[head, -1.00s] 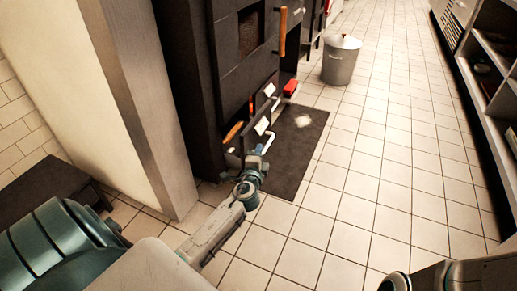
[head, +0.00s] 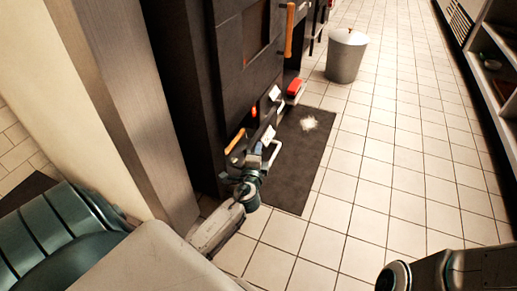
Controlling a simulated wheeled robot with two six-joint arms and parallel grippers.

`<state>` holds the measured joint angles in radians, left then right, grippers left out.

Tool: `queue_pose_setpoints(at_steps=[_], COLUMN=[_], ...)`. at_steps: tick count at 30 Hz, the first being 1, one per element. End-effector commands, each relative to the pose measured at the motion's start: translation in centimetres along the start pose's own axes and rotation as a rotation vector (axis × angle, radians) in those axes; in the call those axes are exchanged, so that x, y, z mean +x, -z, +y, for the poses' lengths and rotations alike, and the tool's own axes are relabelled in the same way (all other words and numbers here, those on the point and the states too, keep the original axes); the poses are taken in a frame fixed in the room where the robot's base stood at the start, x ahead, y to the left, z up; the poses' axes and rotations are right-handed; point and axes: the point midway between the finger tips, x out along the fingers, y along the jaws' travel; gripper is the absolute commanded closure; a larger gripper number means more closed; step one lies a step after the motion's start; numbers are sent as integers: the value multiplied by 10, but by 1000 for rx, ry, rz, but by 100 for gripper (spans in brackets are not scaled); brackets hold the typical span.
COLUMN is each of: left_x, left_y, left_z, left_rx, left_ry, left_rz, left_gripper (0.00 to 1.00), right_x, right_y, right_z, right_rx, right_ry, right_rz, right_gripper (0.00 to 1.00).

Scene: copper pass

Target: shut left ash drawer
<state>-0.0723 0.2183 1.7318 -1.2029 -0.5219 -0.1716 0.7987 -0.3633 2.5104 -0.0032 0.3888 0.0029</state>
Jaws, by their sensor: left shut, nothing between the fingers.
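The left ash drawer (head: 257,139) is the nearer of two low drawers in the dark oven. Its dark front carries a white label and a pale metal handle (head: 276,153). The front looks close to the oven face; any remaining gap is partly hidden by my gripper. My left gripper (head: 254,159) is shut and empty, with its fingertips at the drawer front beside the handle. I cannot tell whether they touch. My right arm shows at the lower right, but its gripper is out of view.
The dark oven (head: 232,60) has a wooden-handled door above. A red object (head: 294,86) lies near the farther drawer. A dark mat (head: 300,170) with a pale powdery patch lies before the oven. A metal bin (head: 346,57) stands beyond. The tiled aisle is clear; shelves line the right.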

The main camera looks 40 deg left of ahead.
Motion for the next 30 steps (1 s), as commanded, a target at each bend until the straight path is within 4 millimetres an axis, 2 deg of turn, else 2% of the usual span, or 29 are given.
queue_pose_setpoints(at_steps=[5,15,18,22,30], left_x=[2,17,20,22,23], left_y=[-5,-66,-79,-87,-89], left_z=[0,2,1,0,0], left_rx=[3,7,5,1,3], left_ry=[1,2,1,0,1], left_rz=[0,0,0,-1,-5], left_gripper=[100,100,100,100,100], right_x=[0,-6,-8,-8,-8], right_y=[0,2,2,2,2], right_z=[0,2,2,2,2], right_rx=[-1,-2,-2,-2,-2], right_ry=[4,4,4,4,3], right_rz=[-1,-12,-17,-19,-18], right_gripper=[64,64,64,64,64])
